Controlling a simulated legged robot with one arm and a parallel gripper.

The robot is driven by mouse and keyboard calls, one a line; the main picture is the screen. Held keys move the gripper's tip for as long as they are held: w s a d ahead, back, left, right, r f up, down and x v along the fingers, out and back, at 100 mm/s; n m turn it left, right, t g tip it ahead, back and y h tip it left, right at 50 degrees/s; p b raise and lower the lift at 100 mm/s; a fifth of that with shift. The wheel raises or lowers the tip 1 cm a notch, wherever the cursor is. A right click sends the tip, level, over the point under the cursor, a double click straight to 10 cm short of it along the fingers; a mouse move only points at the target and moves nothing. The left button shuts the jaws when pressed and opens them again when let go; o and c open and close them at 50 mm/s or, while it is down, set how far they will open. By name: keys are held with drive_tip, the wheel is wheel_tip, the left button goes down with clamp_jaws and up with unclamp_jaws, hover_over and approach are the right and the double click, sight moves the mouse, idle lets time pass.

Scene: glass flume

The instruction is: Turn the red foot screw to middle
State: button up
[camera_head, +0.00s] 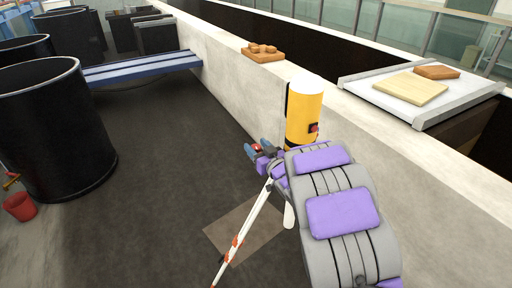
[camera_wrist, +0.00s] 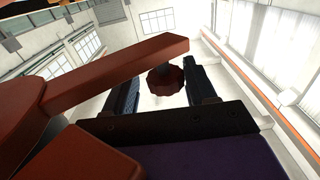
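The red foot screw (camera_wrist: 165,80) is a dark red, scalloped knob under the end of a reddish-brown bar (camera_wrist: 115,75) in the wrist view. It also shows as a small red spot (camera_head: 257,148) in the head view. My gripper (camera_wrist: 160,74) is open, with one dark finger on each side of the screw. A gap shows on both sides, so I see no firm contact. In the head view my gripper (camera_head: 256,150) is beside the lower part of the yellow instrument (camera_head: 305,115), above a red-and-white tripod leg (camera_head: 245,232). My arm hides much of the tripod.
A concrete wall (camera_head: 225,75) runs along the right, with a brown block (camera_head: 263,53) on top. A white bench (camera_head: 440,95) with boards stands beyond it. Black tanks (camera_head: 50,130) and a red bucket (camera_head: 20,206) are at left. The middle floor is clear.

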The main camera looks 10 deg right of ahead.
drive_tip(key=shift+a, duration=0.4)
drive_tip(key=c, duration=0.6)
drive_tip(key=shift+c, duration=1.4)
drive_tip(key=shift+w+d+r+n+y+p, duration=0.1)
drive_tip(key=shift+d+r+n+y+p, duration=0.2)
drive_tip(key=shift+p, duration=0.55)
drive_tip(key=shift+a+r+n+y+p, duration=0.1)
drive_tip(key=shift+n+y+p, duration=0.2)
drive_tip(key=shift+p, duration=0.25)
drive_tip(key=n+g+y+p, duration=0.1)
drive_tip(key=y+p, duration=0.1)
drive_tip(key=shift+n+g+p, duration=0.3)
drive_tip(key=shift+p, duration=0.1)
drive_tip(key=shift+y, duration=0.3)
drive_tip(key=shift+a, duration=0.1)
